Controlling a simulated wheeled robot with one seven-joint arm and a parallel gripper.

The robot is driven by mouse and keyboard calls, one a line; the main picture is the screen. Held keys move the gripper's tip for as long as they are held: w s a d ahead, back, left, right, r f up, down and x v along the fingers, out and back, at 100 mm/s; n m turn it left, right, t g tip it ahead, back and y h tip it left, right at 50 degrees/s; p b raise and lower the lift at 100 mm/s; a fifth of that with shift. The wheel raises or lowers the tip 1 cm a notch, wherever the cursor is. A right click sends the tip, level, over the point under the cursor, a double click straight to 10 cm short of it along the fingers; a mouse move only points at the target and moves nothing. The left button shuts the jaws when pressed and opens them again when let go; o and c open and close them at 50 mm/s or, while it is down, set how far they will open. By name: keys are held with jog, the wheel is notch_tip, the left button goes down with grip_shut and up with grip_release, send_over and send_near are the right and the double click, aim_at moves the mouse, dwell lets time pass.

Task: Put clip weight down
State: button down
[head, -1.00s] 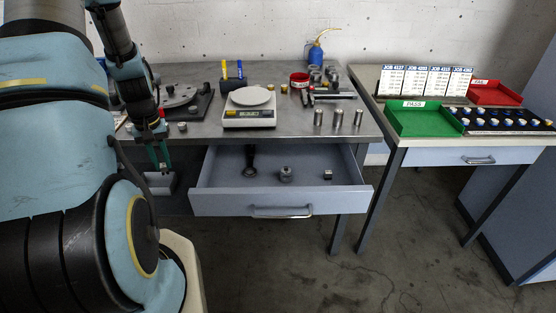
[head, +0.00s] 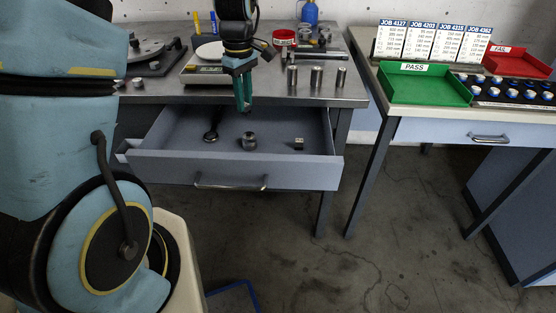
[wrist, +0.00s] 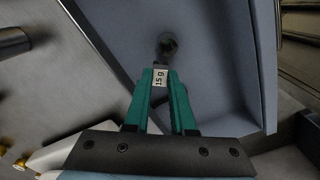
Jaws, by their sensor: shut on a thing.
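My gripper (head: 243,108) points down above the back of the open drawer (head: 235,172), near the bench's front edge. In the wrist view, my gripper (wrist: 162,76) has its green fingers shut on the clip weight (wrist: 160,78), a small pale block marked "15 g". In the head view the clip weight is too small to make out at the fingertips. The drawer floor lies beyond the clip weight in the wrist view, with a dark round thing just past the fingertips.
The drawer holds a dark wrench-like tool (head: 212,128), a round metal piece (head: 249,141) and a small block (head: 298,144), with bare floor between them. Metal cylinders (head: 316,77) stand on the bench to the right. A scale (head: 205,72) stands behind on the left.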

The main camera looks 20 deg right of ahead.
jog(key=s+d+n+b, duration=0.2)
jog(key=s+d, duration=0.3)
jog(key=d, duration=0.2)
jog(key=f, duration=0.9)
jog(key=shift+s+f, duration=0.25)
jog(key=shift+f, duration=0.15)
jog(key=shift+f, duration=0.1)
jog(key=c, duration=0.8)
grip_release()
jog(key=shift+o, duration=0.2)
notch_tip(320, 180, up, 12)
jog(key=s+a+m+t, duration=0.1)
jog(key=s+a+m, duration=0.3)
jog(key=a, duration=2.6)
jog(key=m, duration=0.5)
jog(key=shift+a+r+m+t, duration=0.15)
jog(key=shift+r+m+t, duration=0.05)
jog(key=shift+m+t, duration=0.1)
